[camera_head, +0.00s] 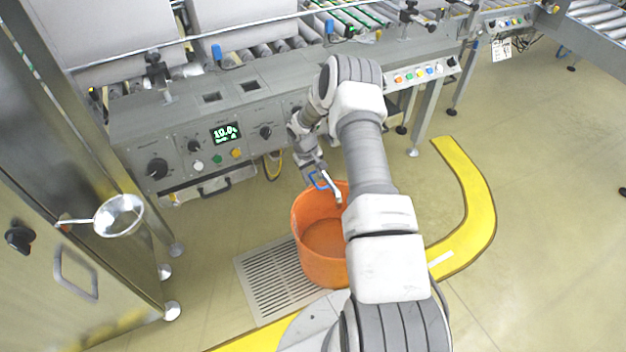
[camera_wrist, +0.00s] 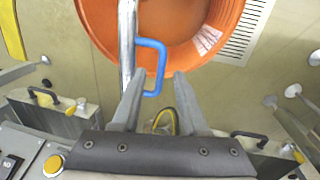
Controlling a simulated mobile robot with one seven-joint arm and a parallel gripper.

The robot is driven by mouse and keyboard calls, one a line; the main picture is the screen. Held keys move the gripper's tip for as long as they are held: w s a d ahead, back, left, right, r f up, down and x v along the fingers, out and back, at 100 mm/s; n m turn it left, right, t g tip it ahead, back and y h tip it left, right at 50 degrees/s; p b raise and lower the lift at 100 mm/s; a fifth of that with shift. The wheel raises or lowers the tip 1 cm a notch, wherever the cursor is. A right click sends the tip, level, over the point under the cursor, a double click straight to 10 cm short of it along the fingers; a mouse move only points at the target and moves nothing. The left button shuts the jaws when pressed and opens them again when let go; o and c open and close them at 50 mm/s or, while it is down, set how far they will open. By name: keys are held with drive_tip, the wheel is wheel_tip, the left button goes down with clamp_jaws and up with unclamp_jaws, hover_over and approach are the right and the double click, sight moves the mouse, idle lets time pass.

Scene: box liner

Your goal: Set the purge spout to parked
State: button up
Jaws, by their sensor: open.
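The purge spout (camera_head: 332,187) is a bright metal pipe with a blue loop handle (camera_head: 318,180). In the head view its end hangs over the orange bucket (camera_head: 318,262). In the wrist view the spout (camera_wrist: 127,45) runs down the left of centre, with the blue handle (camera_wrist: 160,62) on its right side. My gripper (camera_wrist: 159,76) is open, and the handle's lower part shows between its fingertips. I cannot tell whether either finger touches it. In the head view my gripper (camera_head: 310,172) is small and close to the handle. The spout's base is hidden by my gripper and arm.
The grey control console (camera_head: 190,130) with knobs, buttons and a lit display stands behind. A floor grate (camera_head: 270,280) lies left of the bucket. A metal cabinet with a strainer-like bowl (camera_head: 118,216) is at left. Yellow floor marking (camera_head: 480,200) curves at right.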

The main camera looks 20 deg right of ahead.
drive_tip(key=shift+f, duration=0.35)
clamp_jaws()
idle(1.2)
